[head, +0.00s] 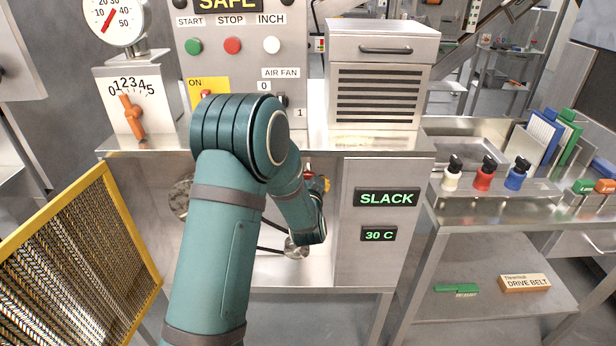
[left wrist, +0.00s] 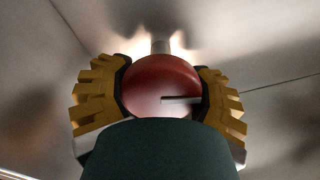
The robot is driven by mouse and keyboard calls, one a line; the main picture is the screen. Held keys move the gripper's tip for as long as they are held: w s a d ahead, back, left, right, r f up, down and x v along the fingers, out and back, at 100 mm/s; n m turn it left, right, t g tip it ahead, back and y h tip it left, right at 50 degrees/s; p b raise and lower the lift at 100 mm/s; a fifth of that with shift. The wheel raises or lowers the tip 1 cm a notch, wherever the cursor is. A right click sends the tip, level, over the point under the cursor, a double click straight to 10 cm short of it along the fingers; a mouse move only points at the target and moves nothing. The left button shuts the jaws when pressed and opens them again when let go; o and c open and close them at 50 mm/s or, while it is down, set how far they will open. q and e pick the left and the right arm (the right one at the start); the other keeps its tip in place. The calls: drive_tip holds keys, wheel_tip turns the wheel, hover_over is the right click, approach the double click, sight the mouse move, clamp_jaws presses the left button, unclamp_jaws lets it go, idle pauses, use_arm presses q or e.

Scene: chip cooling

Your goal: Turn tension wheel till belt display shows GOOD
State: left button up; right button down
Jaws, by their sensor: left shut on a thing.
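The belt display (head: 387,198) on the machine's right front panel reads SLACK in green. In the left wrist view, a round red wheel (left wrist: 158,84) with a small grey handle bar sits between yellow ridged fingers. I take it for the tension wheel. My left gripper (head: 318,184) reaches into the open bay and is shut on the red wheel, one finger on each side. In the head view my left arm hides most of the bay and nearly all of the wheel. My right gripper is not in view.
A 30 C display (head: 379,235) is below. A black belt and a small pulley (head: 296,248) show low in the bay. A yellow-framed mesh guard (head: 85,250) stands at left. A boxed drive belt (head: 525,283) lies on the right lower shelf. The upper panel reads SAFE.

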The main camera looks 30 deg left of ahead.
use_arm(q)
drive_tip(key=m+p, duration=0.1)
drive_tip(key=m, duration=0.3)
drive_tip(key=m+p, duration=0.1)
drive_tip(key=m, duration=0.3)
drive_tip(key=m+p, duration=0.1)
drive_tip(key=m, duration=0.3)
drive_tip(key=shift+d+f+p, duration=0.2)
drive_tip(key=shift+f+p, duration=0.2)
drive_tip(key=shift+m, duration=0.3)
drive_tip(key=o, duration=1.2)
drive_tip(key=shift+c, duration=0.2)
drive_tip(key=shift+o, duration=0.4)
drive_tip(key=shift+r, duration=0.1)
